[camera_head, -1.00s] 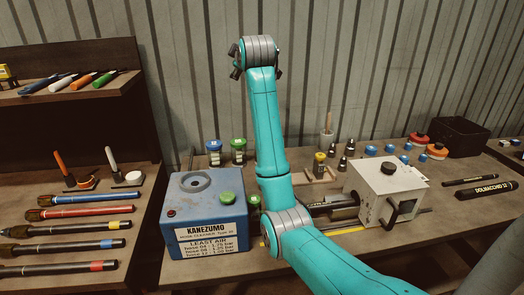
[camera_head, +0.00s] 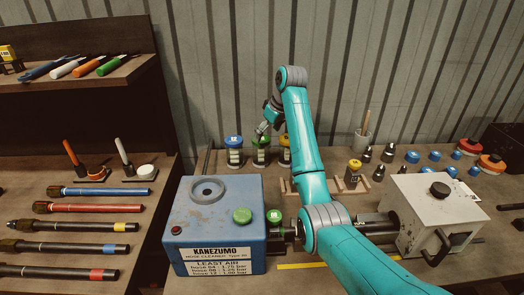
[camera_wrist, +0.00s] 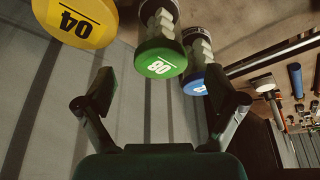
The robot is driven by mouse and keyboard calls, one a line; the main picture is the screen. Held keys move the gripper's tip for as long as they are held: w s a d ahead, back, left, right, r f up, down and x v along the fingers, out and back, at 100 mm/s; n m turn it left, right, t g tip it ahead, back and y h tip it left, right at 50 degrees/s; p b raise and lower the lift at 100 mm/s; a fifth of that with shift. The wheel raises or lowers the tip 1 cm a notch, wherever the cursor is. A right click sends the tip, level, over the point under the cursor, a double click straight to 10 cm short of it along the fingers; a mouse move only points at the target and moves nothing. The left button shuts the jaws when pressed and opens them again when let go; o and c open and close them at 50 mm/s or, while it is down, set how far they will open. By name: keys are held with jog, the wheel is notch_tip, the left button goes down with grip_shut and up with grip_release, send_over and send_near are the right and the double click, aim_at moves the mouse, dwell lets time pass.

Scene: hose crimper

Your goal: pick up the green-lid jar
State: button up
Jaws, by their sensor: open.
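The green-lid jar (camera_head: 261,156) stands on the bench behind the blue cleaner box, between a blue-lid jar (camera_head: 234,155) and a yellow-lid jar (camera_head: 285,155). My gripper (camera_head: 262,130) is just above the green-lid jar, partly overlapping its top. In the wrist view, the green lid (camera_wrist: 160,58), marked 08, lies between and ahead of my open, empty fingers (camera_wrist: 162,82). The yellow lid (camera_wrist: 88,22), marked 04, is at upper left. The blue lid (camera_wrist: 206,84) is close to the right finger. Neither view shows my fingers around the jar.
The blue cleaner box (camera_head: 220,222) with a green button stands in front of the jars. A white crimper box (camera_head: 440,215) and several fittings are to the right. The corrugated wall (camera_head: 240,60) is close behind the jars. Hoses lie on the left bench.

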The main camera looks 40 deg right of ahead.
aim_at(261, 145)
jog(key=shift+x, duration=3.7)
jog(key=c, duration=1.3)
